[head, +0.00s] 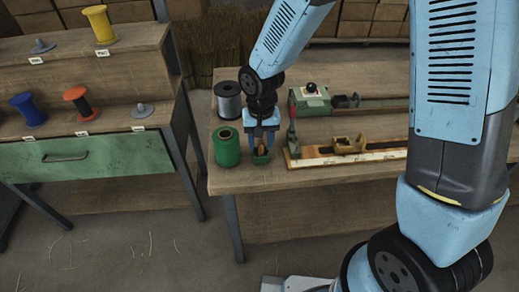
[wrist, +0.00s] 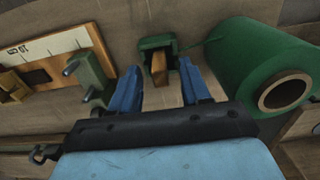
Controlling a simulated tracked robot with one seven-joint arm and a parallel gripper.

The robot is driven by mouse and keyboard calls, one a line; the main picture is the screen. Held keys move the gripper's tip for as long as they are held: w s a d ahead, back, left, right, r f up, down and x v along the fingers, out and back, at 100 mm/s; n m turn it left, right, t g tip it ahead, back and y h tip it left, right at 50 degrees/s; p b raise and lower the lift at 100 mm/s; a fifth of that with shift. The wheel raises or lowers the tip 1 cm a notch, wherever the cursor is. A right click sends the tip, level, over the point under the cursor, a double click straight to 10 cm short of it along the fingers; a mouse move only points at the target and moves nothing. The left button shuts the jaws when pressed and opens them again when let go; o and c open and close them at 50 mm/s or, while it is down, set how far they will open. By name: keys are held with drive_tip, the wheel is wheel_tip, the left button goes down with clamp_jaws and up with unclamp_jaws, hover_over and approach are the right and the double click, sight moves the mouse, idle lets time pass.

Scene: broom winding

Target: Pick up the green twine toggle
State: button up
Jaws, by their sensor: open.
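The green twine toggle looks like a small wooden peg (wrist: 159,70) in a small green holder (wrist: 157,42) on the bench. A thin green strand runs from the holder to the green twine spool (wrist: 235,60), which also shows in the head view (head: 227,150). My gripper (wrist: 160,68) is open, its blue fingers on either side of the peg in the wrist view, with a gap at each side. In the head view my gripper (head: 262,143) points down over the holder (head: 260,158), just right of the spool. I cannot tell how far the fingertips reach down past the peg.
A grey spool (head: 227,100) stands behind the green one. To the right are a green clamp device (head: 310,101) and a wooden gauge board (head: 345,152) with a brass slider. A shelf with blue (head: 27,108), orange (head: 80,102) and yellow (head: 100,24) spools stands left.

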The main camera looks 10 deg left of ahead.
drive_tip(key=shift+f, duration=0.6)
drive_tip(key=shift+c, duration=0.2)
clamp_jaws()
